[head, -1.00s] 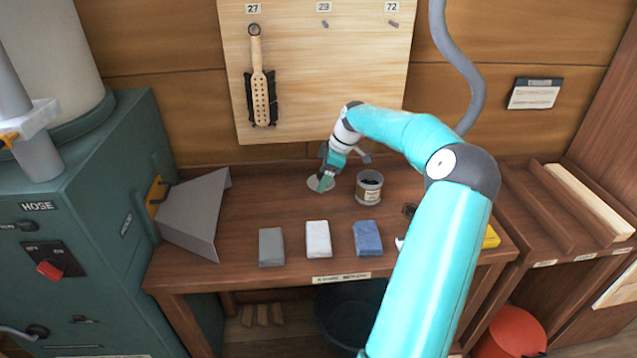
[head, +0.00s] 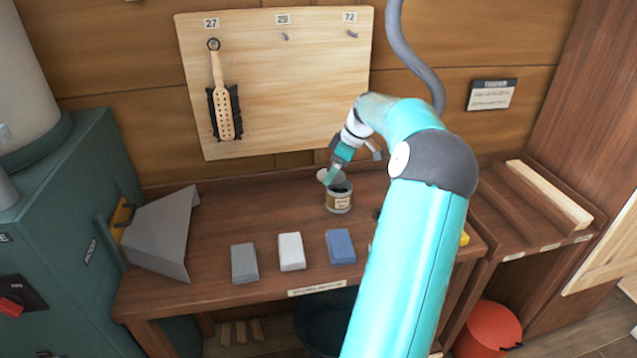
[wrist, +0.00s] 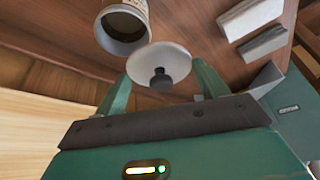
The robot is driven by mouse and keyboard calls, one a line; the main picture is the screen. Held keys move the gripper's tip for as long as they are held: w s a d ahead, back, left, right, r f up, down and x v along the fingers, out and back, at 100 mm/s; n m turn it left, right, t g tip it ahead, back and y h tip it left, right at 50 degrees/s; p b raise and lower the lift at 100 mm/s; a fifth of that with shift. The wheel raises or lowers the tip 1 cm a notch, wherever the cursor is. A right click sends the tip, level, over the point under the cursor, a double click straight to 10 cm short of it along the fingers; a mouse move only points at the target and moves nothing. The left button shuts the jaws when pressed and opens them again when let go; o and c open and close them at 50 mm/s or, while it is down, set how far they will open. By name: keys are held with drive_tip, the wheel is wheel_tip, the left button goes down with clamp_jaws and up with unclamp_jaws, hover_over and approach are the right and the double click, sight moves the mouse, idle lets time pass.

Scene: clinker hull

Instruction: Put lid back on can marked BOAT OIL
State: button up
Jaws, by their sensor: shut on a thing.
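The can (head: 339,202) stands upright and open on the bench, with a cream label too small to read. Its rim and dark inside also show in the wrist view (wrist: 124,28). My gripper (head: 333,176) is shut on the pale round lid (wrist: 150,62), which has a dark knob. In the wrist view the two green fingers flank the lid, and its edge lies close beside the can's rim. In the head view the lid (head: 323,175) is at the upper left of the can's mouth, tilted. I cannot tell whether lid and rim touch.
Grey (head: 244,263), white (head: 291,251) and blue (head: 340,247) blocks lie along the bench front. A grey sheet-metal hood (head: 165,235) stands at the left. A board (head: 285,75) with a hanging brush is behind. The bench between hood and can is clear.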

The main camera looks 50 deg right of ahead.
sight(343, 176)
drive_tip(key=d+r+m+h, duration=0.1)
drive_tip(key=d+m, duration=0.1)
drive_tip(key=d, duration=0.3)
drive_tip(key=shift+a+f, duration=0.2)
drive_tip(key=shift+f, duration=2.9)
drive_tip(key=shift+f, duration=0.1)
drive_tip(key=o, duration=1.1)
drive_tip(key=shift+c, duration=0.2)
drive_tip(key=shift+o, duration=0.2)
wheel_tip(343, 176, up, 7)
